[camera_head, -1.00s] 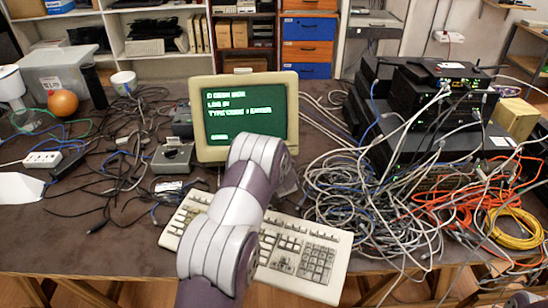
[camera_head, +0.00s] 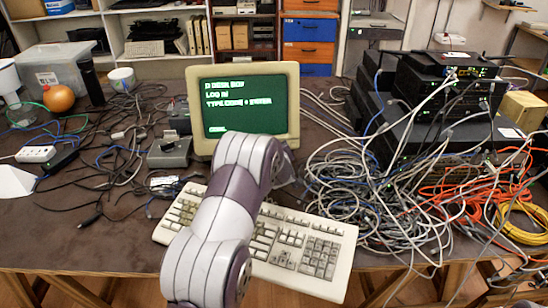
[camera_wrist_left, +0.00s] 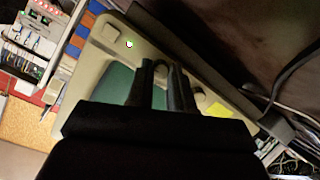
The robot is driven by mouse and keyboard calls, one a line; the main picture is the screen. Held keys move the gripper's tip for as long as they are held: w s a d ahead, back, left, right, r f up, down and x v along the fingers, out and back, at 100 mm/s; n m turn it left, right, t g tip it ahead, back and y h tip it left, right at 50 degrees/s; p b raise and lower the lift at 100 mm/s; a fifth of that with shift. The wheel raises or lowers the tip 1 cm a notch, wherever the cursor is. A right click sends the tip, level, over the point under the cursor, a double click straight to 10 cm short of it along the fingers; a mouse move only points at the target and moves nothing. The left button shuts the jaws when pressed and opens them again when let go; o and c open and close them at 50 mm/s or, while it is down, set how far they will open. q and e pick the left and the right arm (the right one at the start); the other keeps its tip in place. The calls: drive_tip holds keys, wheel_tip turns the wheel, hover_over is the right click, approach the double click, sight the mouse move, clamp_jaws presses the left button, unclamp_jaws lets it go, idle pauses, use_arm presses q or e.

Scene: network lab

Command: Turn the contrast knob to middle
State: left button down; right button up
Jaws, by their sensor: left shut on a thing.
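A beige monitor (camera_head: 291,90) with a green screen (camera_head: 245,105) stands on the desk in the head view. My left arm covers its lower right part. The left wrist view shows the monitor's beige front bezel (camera_wrist_left: 85,65) close up and tilted. My left gripper (camera_wrist_left: 160,66) is shut at this bezel, with its fingers around what appears to be the contrast knob, which is mostly hidden between them. Another knob (camera_wrist_left: 200,97) sits just right of the fingers. The knob's angle cannot be read. My right gripper is in neither view.
A square button (camera_wrist_left: 112,32), a lit green lamp (camera_wrist_left: 129,44) and a yellow note (camera_wrist_left: 216,110) are on the bezel. A keyboard (camera_head: 318,252) lies in front of the monitor. Tangled cables (camera_head: 350,190) and stacked network boxes (camera_head: 440,85) fill the right side.

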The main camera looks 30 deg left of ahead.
use_arm(q)
drive_tip(key=n+b, duration=0.3)
drive_tip(key=b, duration=0.1)
drive_tip(key=n+b, duration=0.4)
drive_tip(key=b, duration=0.1)
drive_tip(key=f+n+t+b, duration=0.1)
drive_tip(key=n+b, duration=0.3)
drive_tip(key=b, duration=0.1)
drive_tip(key=shift+s, duration=0.1)
drive_tip(key=shift+r+n+b, duration=0.2)
drive_tip(key=shift+n+b, duration=1.5)
drive_tip(key=shift+n, duration=0.5)
drive_tip(key=c, duration=1)
unclamp_jaws()
drive_tip(key=shift+r, duration=0.1)
drive_tip(key=shift+t, duration=0.3)
drive_tip(key=p+v, duration=0.1)
drive_tip(key=v, duration=1.1)
drive_tip(key=shift+s+d, duration=0.2)
drive_tip(key=shift+s, duration=0.05)
